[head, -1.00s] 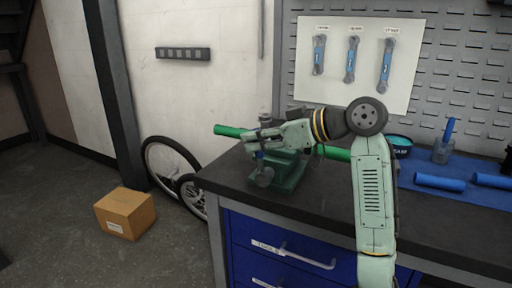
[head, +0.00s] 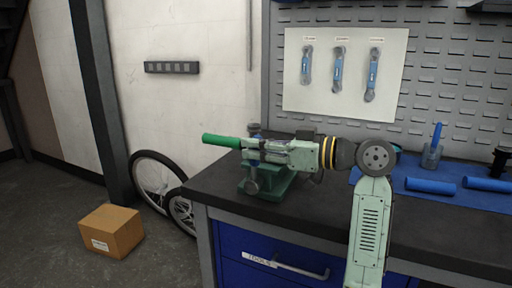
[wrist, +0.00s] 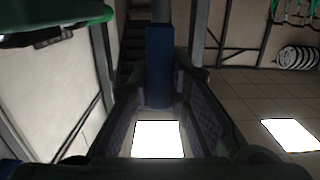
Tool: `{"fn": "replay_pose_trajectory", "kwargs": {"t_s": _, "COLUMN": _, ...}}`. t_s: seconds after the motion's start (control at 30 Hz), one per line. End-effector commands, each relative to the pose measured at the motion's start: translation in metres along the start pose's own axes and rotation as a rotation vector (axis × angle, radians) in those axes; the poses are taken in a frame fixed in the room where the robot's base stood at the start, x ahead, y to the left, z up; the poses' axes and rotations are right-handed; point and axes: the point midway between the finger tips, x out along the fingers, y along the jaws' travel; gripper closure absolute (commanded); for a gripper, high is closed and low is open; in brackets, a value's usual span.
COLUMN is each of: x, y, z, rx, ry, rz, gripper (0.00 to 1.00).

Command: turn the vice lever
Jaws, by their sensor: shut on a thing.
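The green vice (head: 268,184) stands on the corner of the dark workbench. A green tube (head: 221,140) sticks out to its left; its right part is hidden behind my arm. The vice lever is a roughly upright bar on the vice's front, with a grey knob (head: 252,187) at its lower end and another end showing above my gripper. My gripper (head: 250,156) reaches in level from the right and is shut on the lever. In the wrist view the lever's blue middle part (wrist: 160,66) stands between my two fingers.
Blue drawers (head: 262,245) are under the bench top (head: 430,225). A cardboard box (head: 111,231) and bicycle wheels (head: 157,182) are on the floor at left.

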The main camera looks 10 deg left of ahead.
Motion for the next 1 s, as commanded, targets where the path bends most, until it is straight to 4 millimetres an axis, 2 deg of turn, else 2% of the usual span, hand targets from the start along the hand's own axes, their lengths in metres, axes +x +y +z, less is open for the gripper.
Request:
{"fn": "replay_pose_trajectory", "kwargs": {"t_s": 0.07, "x": -0.004, "y": 0.0, "z": 0.002, "rx": 0.0, "ry": -0.002, "rz": 0.002, "gripper": 1.0}}
{"fn": "replay_pose_trajectory", "kwargs": {"t_s": 0.1, "x": -0.004, "y": 0.0, "z": 0.002, "rx": 0.0, "ry": -0.002, "rz": 0.002, "gripper": 0.81}}
{"fn": "replay_pose_trajectory", "kwargs": {"t_s": 0.4, "x": -0.002, "y": 0.0, "z": 0.001, "rx": 0.0, "ry": -0.002, "rz": 0.001, "gripper": 0.62}}
{"fn": "replay_pose_trajectory", "kwargs": {"t_s": 0.77, "x": -0.006, "y": 0.0, "z": 0.001, "rx": 0.0, "ry": -0.002, "rz": 0.001, "gripper": 0.62}}
{"fn": "replay_pose_trajectory", "kwargs": {"t_s": 0.87, "x": -0.019, "y": 0.0, "z": 0.0, "rx": 0.0, "ry": -0.001, "rz": 0.002, "gripper": 0.62}}
{"fn": "replay_pose_trajectory", "kwargs": {"t_s": 1.0, "x": -0.049, "y": 0.001, "z": 0.0, "rx": 0.0, "ry": 0.0, "rz": 0.004, "gripper": 0.62}}
